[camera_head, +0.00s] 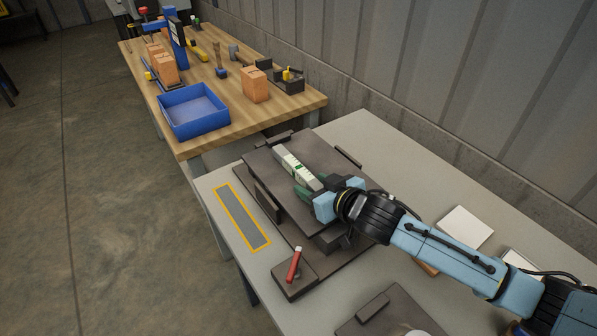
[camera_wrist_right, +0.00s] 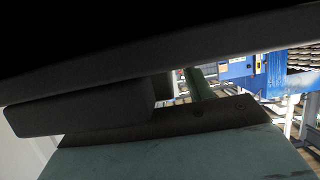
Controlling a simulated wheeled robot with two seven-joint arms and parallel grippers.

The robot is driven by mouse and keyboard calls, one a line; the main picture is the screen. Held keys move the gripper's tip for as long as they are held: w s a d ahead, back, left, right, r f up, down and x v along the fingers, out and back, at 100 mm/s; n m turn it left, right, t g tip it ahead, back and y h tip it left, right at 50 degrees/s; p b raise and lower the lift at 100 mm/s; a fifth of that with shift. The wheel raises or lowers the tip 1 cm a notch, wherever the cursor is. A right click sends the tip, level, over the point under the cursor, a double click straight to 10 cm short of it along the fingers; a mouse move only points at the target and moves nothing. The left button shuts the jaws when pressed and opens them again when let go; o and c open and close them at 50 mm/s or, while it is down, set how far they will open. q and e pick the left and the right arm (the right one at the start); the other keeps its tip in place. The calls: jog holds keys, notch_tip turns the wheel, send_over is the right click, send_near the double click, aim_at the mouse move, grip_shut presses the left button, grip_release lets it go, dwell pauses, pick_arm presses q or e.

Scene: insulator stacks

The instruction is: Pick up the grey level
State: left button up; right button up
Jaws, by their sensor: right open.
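The grey level (camera_head: 296,166), a pale bar with green vials, lies on a dark raised plate (camera_head: 262,162) on the grey table in the head view. My right gripper (camera_head: 308,192) comes in from the right and is open. Its green fingers are at the near end of the level. The head view does not clearly show whether they touch it or stand around it. In the right wrist view a dark shape covers the upper part, and I cannot make out the level there. My left gripper is not in view.
A red-handled tool (camera_head: 294,264) stands on a dark block near the front. A yellow-bordered grey strip (camera_head: 241,217) marks the table's left side. A white square (camera_head: 465,227) lies to the right. Behind is a wooden bench (camera_head: 300,104) with a blue tray (camera_head: 194,128).

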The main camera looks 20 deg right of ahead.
jog(key=shift+r, duration=0.1)
grip_shut()
